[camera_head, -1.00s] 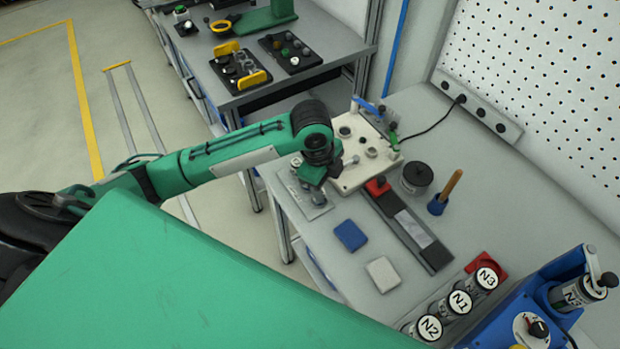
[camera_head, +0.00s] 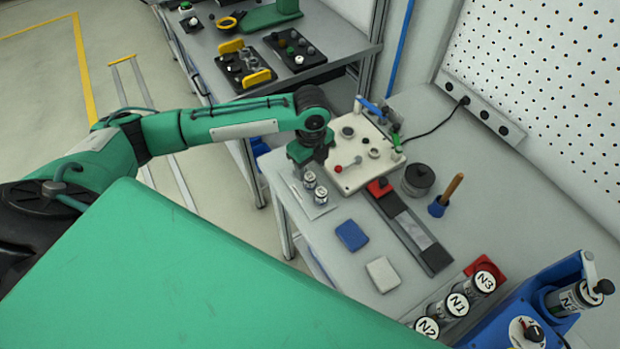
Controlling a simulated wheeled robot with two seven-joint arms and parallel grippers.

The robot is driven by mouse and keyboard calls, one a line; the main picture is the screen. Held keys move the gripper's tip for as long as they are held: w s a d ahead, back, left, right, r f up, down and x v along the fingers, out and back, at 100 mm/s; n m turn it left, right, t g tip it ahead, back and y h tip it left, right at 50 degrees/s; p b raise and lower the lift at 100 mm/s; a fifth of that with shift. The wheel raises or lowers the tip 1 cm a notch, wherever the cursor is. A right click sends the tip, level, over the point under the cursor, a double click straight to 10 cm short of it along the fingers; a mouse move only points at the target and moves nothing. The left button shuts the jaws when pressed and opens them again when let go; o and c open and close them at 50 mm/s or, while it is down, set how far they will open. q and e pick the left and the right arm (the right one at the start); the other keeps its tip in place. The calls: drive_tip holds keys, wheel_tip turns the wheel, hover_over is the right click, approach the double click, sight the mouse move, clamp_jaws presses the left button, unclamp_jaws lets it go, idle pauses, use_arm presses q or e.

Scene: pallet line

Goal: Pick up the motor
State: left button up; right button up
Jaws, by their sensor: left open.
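Two small silver cylinders with pale tops, motor-like, stand on a light plate (camera_head: 319,211) at the table's left edge: the rear cylinder (camera_head: 309,180) and the front cylinder (camera_head: 321,195). My left gripper (camera_head: 308,162) is just behind them, beside the white fixture, and holds nothing that I can see; its fingertips are mostly hidden. Larger motor-like cylinders marked N3 (camera_head: 482,283), N1 (camera_head: 456,306) and N2 (camera_head: 427,328) lie in a red holder (camera_head: 486,265) at the front right. Another marked cylinder (camera_head: 575,297) sits in a blue device. My right gripper is out of view.
A white fixture (camera_head: 352,178) with a red knob stands beside the gripper. Blue (camera_head: 351,236) and pale (camera_head: 383,274) blocks lie in front.

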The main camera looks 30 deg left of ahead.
sight(310, 176)
use_arm(q)
wheel_tip(310, 176, down, 6)
drive_tip(key=shift+r+p, duration=0.25)
drive_tip(key=shift+p, duration=0.9)
drive_tip(key=shift+a+f, duration=0.1)
drive_tip(key=shift+f, duration=0.15)
drive_tip(key=c, duration=1)
drive_tip(key=shift+c, duration=0.5)
drive_tip(key=shift+r, duration=0.1)
